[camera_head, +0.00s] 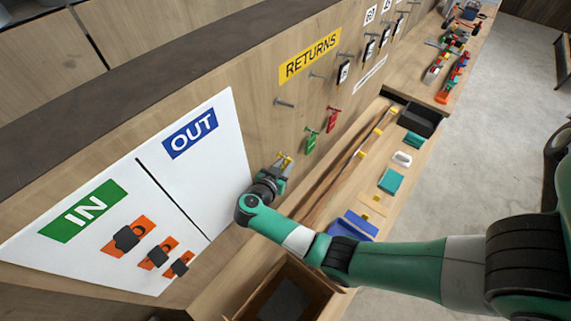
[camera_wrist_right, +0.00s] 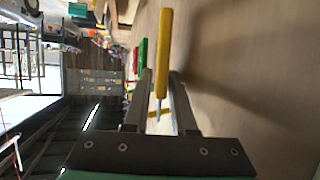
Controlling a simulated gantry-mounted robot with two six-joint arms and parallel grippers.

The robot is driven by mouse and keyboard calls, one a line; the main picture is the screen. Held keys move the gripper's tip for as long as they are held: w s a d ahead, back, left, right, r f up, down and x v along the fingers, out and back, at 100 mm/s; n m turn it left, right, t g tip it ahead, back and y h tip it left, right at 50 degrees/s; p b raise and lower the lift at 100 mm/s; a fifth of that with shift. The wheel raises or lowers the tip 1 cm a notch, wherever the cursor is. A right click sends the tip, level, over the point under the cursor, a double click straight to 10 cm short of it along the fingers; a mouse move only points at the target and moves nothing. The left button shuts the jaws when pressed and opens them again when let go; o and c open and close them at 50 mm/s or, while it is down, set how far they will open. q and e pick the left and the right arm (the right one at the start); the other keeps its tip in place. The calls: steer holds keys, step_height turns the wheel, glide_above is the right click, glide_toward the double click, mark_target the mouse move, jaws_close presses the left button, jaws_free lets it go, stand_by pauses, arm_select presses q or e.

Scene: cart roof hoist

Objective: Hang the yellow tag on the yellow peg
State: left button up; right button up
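The yellow tag (camera_head: 285,160) shows in the head view at the wall, right of the white IN/OUT board and left of the green tag. In the right wrist view the yellow tag (camera_wrist_right: 165,50) is seen edge-on, and its near end lies between my right fingers. A thin grey rod runs from that end toward the camera. My right gripper (camera_wrist_right: 161,72) looks open, with narrow gaps beside the tag. In the head view my right gripper (camera_head: 280,168) is at the tag and partly hides it. I cannot make out the yellow peg. My left gripper is out of view.
The green tag (camera_head: 311,140) and red tag (camera_head: 332,119) hang on the wall nearby. A bare peg (camera_head: 284,103) sticks out below the RETURNS sign (camera_head: 310,56). Orange tags with black padlocks (camera_head: 128,238) are on the board. A shelf with a blue tray (camera_head: 352,224) runs below.

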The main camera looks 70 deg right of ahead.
steer(key=o, duration=0.3)
steer(key=shift+a, duration=0.1)
steer(key=shift+a+r, duration=0.2)
steer(key=shift+a, duration=0.05)
steer(key=v, duration=1.1)
steer(key=shift+s+d, duration=0.1)
